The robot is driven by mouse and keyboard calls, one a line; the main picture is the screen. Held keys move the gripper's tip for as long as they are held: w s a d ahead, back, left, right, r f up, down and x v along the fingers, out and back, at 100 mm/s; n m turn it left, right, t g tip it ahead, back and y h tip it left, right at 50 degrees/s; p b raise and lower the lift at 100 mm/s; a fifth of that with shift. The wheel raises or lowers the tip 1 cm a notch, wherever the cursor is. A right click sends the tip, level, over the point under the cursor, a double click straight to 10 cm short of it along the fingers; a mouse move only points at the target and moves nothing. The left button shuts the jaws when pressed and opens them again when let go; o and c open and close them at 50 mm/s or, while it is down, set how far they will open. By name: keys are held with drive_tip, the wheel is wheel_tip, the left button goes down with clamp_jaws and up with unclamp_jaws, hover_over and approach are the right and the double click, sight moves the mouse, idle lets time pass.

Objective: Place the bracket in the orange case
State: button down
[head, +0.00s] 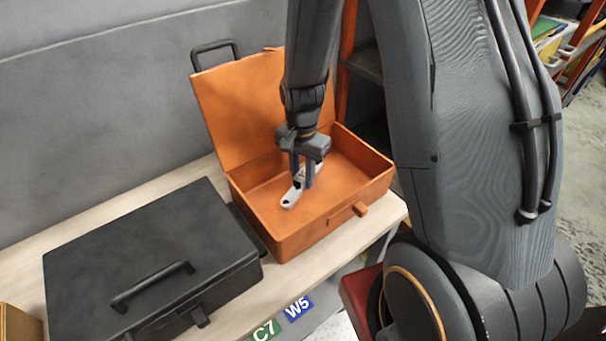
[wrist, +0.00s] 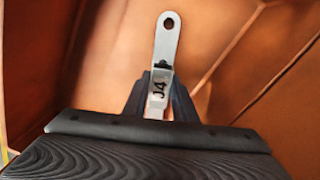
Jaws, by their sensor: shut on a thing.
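The orange case (head: 290,238) stands open on the bench with its lid raised at the back. My gripper (head: 302,180) is inside the outline of the open case in the head view, pointing down. It is shut on the galvanized bracket (head: 290,199), a pale metal strip with holes. In the wrist view the bracket (wrist: 167,45) sticks out beyond my gripper (wrist: 160,97) and carries the mark J4. Orange case walls surround it there. I cannot tell whether the bracket touches the case floor.
A closed black case (head: 150,250) with a handle lies left of the orange case on the pale bench (head: 190,183). A grey panel (head: 100,110) stands behind. Labels C7 (head: 264,331) and W5 (head: 298,307) are on the bench front.

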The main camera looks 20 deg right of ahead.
sight(302, 174)
drive_tip(key=shift+f, duration=0.1)
drive_tip(key=c, duration=1.5)
unclamp_jaws()
drive_tip(key=shift+o, duration=0.2)
wheel_tip(302, 174, up, 12)
drive_tip(key=b, duration=0.2)
drive_tip(key=s+n+t, duration=0.1)
drive_tip(key=s+n, duration=0.9)
drive_tip(key=s, duration=0.1)
drive_tip(key=shift+d, duration=0.3)
